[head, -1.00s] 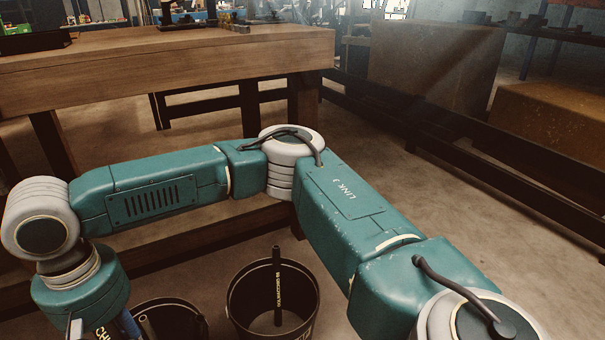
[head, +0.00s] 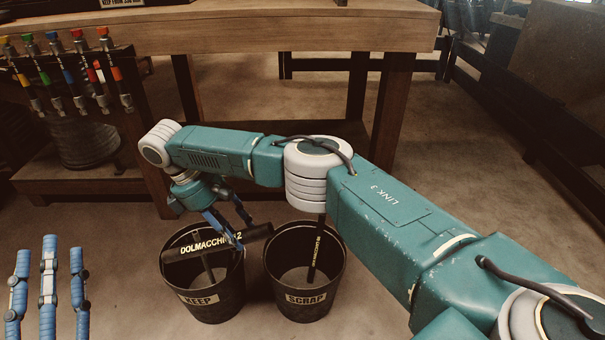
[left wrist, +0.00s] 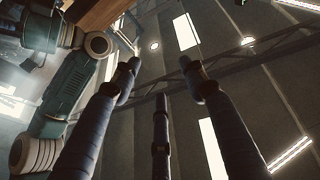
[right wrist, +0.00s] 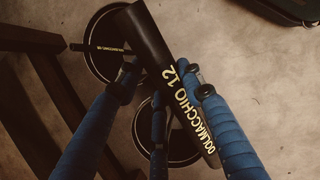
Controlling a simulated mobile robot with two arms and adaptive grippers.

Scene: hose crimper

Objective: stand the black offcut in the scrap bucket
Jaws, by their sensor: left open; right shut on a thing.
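My right gripper (head: 236,222) is shut on the black offcut (head: 190,252), a thick black tube with yellow lettering. It lies nearly level, above the KEEP bucket (head: 214,300), with its right end towards the SCRAP bucket (head: 300,302). In the right wrist view the offcut (right wrist: 160,55) slants between the fingers (right wrist: 165,85), with both buckets below it. The scrap bucket (right wrist: 92,62) there holds a thin black hose, which also stands leaning in it in the head view (head: 317,248). My left gripper (head: 48,262) is open and empty at the lower left, fingers up.
The keep bucket holds a dark upright piece (head: 206,268), partly hidden by the offcut. A wooden bench (head: 290,32) stands behind. A rack of hoses with coloured ends (head: 75,65) is at the left. Floor (head: 130,270) is clear left of the buckets.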

